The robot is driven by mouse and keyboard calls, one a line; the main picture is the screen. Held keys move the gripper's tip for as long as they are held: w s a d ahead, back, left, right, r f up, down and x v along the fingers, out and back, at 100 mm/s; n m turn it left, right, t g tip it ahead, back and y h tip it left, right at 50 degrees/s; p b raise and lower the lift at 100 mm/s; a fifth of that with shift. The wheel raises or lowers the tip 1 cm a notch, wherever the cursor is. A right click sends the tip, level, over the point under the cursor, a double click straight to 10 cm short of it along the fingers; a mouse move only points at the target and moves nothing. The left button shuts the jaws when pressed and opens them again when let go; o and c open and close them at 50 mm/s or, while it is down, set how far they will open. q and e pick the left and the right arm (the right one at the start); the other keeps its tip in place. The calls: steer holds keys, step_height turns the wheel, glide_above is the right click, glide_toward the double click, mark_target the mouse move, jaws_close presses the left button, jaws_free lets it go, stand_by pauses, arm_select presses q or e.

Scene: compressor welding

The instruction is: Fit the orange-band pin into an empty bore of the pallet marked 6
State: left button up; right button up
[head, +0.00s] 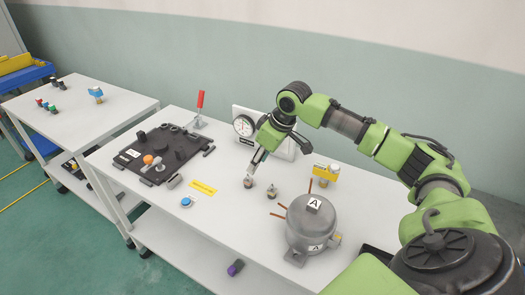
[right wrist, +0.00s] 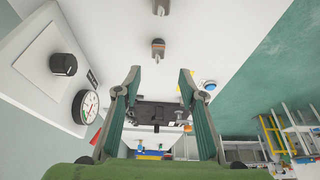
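A black pallet (head: 128,166) lies on the left part of the main table, with a white label whose marking I cannot read. It carries dark parts and an orange ball-like part (head: 148,159). Two small pin-like parts stand on the table, one brownish (head: 248,183) and one greyish (head: 271,192). I cannot tell which has an orange band. My right gripper (head: 257,163) is just above the brownish part. In the right wrist view its fingers (right wrist: 159,76) are apart and empty. A small part with a brownish band (right wrist: 158,49) is beyond the fingertips. My left gripper is out of view.
A grey compressor (head: 312,228) marked A with copper tubes stands at the right. A second table (head: 70,118) with several small parts stands left.

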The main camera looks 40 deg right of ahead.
mark_target(249, 177)
steer(key=x, duration=1)
steer(key=shift+w+d+p, duration=0.1)
steer(key=shift+d+p, duration=0.15)
steer(key=shift+p, duration=0.05)
jaws_close()
steer(key=c, duration=0.8)
jaws_free()
jaws_close()
steer(key=shift+r, duration=0.1)
